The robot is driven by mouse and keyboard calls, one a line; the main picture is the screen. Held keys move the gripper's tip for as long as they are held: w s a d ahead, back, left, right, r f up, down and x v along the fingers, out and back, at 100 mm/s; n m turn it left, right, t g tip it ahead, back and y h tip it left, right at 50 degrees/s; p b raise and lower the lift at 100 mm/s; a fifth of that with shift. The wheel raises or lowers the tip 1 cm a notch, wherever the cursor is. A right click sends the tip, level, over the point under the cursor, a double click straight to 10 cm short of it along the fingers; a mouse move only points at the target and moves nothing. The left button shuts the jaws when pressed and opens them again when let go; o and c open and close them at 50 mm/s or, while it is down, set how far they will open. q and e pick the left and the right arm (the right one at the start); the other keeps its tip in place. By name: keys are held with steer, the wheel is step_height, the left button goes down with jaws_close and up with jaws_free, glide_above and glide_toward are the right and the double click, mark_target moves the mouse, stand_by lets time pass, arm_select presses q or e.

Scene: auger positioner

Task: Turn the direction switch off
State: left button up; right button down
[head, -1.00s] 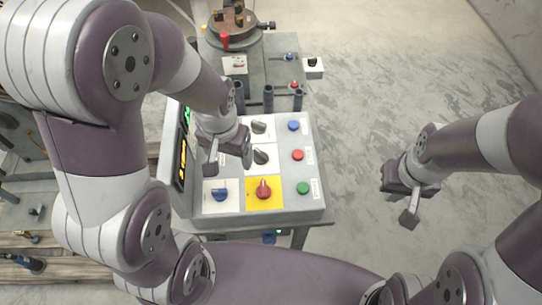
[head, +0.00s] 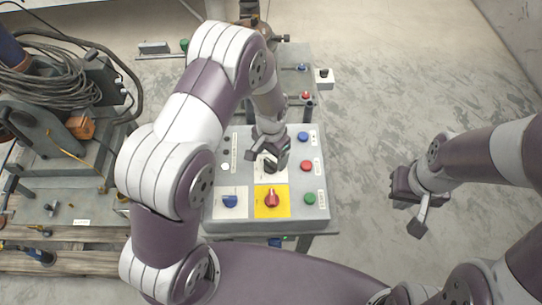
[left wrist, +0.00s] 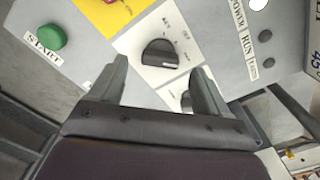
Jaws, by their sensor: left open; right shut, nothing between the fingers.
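The grey control panel (head: 322,222) carries black rotary knobs on white plates. One black knob (head: 270,167) sits just above the yellow plate; it shows large in the left wrist view (left wrist: 160,53), where the print beside it is too small to read. I cannot tell for sure which knob is the direction switch. My left gripper (head: 268,153) is open above this black knob, its fingers (left wrist: 160,68) on either side in the picture, with no clear contact. A second dark knob (left wrist: 186,100) is partly hidden by a finger. My right gripper (head: 412,205) is shut and empty, right of the panel.
A red knob (head: 271,199) on yellow and a blue knob (head: 230,201) are along the panel's front. Blue (head: 303,137), red (head: 306,167) and green (head: 310,199) buttons line its right side. A machine with coiled cable (head: 60,75) stands left. Floor right of the panel is clear.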

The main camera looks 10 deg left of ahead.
mark_target(271, 162)
arm_select(q)
steer(key=shift+f, duration=1.5)
steer(key=c, duration=1)
steer(key=shift+c, duration=0.2)
steer(key=shift+n, duration=0.4)
steer(key=n, duration=0.3)
steer(key=shift+n, duration=0.3)
steer(key=shift+r+n+b, duration=0.1)
steer(key=shift+n+b, duration=0.4)
steer(key=shift+n, duration=1.7)
steer(key=shift+w, duration=0.1)
